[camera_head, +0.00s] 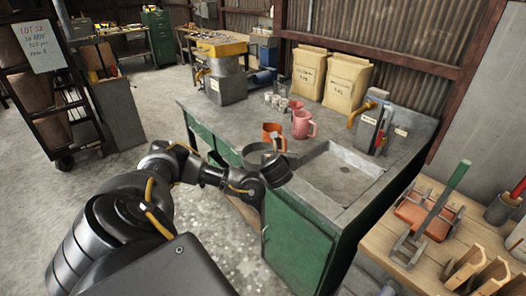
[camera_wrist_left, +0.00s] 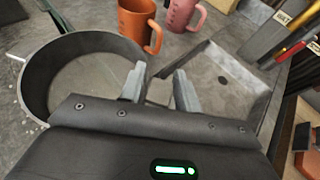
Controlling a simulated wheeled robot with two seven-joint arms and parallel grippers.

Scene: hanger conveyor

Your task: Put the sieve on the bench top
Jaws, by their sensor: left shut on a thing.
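The sieve (camera_head: 254,158) is a round, dark-rimmed pan at the front edge of the bench top (camera_head: 236,120), left of the sink. In the left wrist view the sieve (camera_wrist_left: 26,88) fills the left side, with its pale round floor inside a dark wall. My left gripper (camera_wrist_left: 160,92) is shut on the sieve at its right side; the exact grip spot is partly hidden by the fingers. In the head view my left gripper (camera_head: 277,166) is beside the sieve's right side. I cannot tell whether the sieve touches the bench top. My right gripper is not in view.
An orange mug (camera_head: 272,136) and a pink mug (camera_head: 302,125) stand just behind the sieve. Small pale cups (camera_head: 277,101) and two paper sacks (camera_head: 345,82) are farther back. The sunken sink (camera_head: 345,172) lies right.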

